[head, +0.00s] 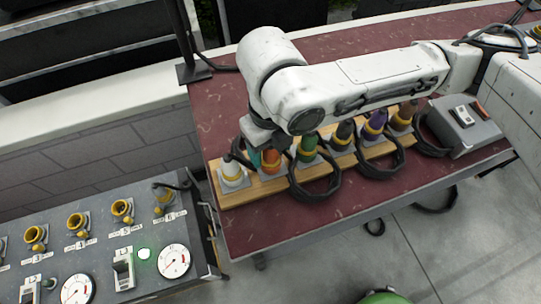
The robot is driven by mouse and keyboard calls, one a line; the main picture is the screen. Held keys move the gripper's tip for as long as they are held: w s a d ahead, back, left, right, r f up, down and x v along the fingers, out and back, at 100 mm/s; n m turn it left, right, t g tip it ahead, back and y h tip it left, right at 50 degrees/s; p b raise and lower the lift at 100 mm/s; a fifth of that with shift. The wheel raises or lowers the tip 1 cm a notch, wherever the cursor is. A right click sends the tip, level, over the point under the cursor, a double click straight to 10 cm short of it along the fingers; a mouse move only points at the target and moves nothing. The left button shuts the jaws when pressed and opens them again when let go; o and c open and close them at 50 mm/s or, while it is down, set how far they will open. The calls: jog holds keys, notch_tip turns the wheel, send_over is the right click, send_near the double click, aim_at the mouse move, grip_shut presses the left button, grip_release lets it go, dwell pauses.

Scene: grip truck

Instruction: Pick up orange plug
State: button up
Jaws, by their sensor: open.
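The orange plug (271,161) stands on a wooden strip (218,197) on the dark red table, second from the left in a row of plugs. My gripper (265,148) points down right at the orange plug and hides its upper part. It is open, with its fingers partly hidden by the arm and the plug. A teal patch shows just left of the orange plug. I cannot tell whether the fingers touch the plug.
A white plug (232,170) stands to the left, and a green plug (308,146) to the right. Black cables loop in front. A grey box (466,128) sits right; a socket panel (100,250) is at lower left.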

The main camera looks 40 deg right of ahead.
jog(key=shift+f, duration=0.3)
jog(key=shift+c, duration=0.3)
jog(key=c, duration=1.1)
jog(key=shift+c, duration=0.2)
jog(key=shift+r, duration=0.15)
